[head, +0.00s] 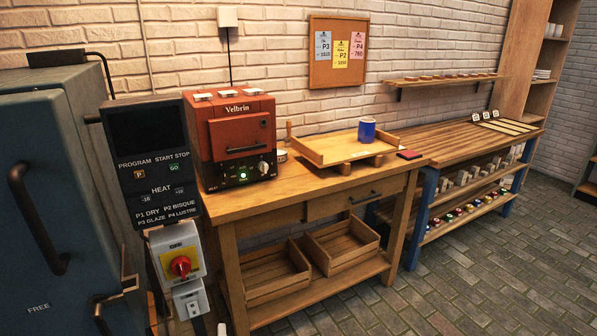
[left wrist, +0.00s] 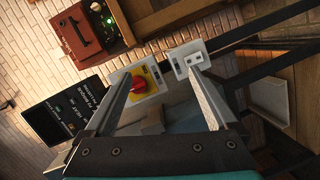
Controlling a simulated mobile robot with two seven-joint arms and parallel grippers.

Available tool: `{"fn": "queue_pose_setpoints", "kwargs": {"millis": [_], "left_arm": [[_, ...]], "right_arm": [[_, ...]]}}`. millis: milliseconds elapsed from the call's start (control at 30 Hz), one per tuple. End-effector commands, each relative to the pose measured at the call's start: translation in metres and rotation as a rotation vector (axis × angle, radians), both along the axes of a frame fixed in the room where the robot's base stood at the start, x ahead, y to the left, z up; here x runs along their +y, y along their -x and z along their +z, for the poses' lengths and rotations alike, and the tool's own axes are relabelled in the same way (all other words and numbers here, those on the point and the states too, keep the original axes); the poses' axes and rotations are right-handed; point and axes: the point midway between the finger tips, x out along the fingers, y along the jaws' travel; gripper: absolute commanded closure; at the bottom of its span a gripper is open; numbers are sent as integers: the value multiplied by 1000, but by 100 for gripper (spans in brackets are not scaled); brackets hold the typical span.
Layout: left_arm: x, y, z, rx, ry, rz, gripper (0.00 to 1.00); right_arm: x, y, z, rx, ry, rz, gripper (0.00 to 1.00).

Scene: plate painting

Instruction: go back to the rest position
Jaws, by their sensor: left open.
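My left gripper (left wrist: 160,72) shows in the left wrist view with its two fingers spread apart and nothing between them. Beyond the fingers is a switch box with a red rotary knob (left wrist: 138,84) on a yellow plate; I cannot tell the gap between them. The same red knob shows in the head view (head: 180,265), below the black control panel (head: 154,160). My right gripper is in neither view.
A blue-grey kiln (head: 60,190) stands at the left. A shelved bench (head: 460,140) stands at right. The brick floor (head: 490,280) in front is clear.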

Motion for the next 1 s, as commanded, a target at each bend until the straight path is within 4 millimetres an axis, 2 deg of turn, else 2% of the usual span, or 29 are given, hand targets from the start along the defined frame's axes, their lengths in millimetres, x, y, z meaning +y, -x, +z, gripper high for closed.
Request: {"fn": "queue_pose_setpoints", "kwargs": {"millis": [33,100,167,200,267,300,367,400,467,500,600,733,833,1000], "left_arm": [[-14,16,-35,112,-88,-97,9],[-31,41,-80,261,-210,-240,9],[-43,68,-116,381,-307,-361,9],[-49,88,-139,458,-367,-438,9],[-55,121,-171,569,-453,-555,9],[-56,145,-191,641,-506,-631,9],[-56,182,-218,746,-583,-748,9],[-54,209,-234,813,-632,-824,9],[-49,249,-255,912,-700,-939,9],[-44,275,-266,972,-741,-1011,9],[-30,332,-286,1099,-826,-1171,9],[-12,384,-297,1212,-898,-1319,9],[-5,404,-300,1253,-924,-1379,9],[-3,409,-300,1265,-933,-1396,9]], "right_arm": [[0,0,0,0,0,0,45],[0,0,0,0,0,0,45],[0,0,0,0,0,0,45],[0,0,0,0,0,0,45],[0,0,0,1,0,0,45],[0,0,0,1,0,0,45],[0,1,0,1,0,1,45],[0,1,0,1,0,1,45],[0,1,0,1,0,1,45],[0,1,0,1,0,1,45],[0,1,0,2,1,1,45],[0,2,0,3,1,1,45],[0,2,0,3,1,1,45],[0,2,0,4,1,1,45]]}}
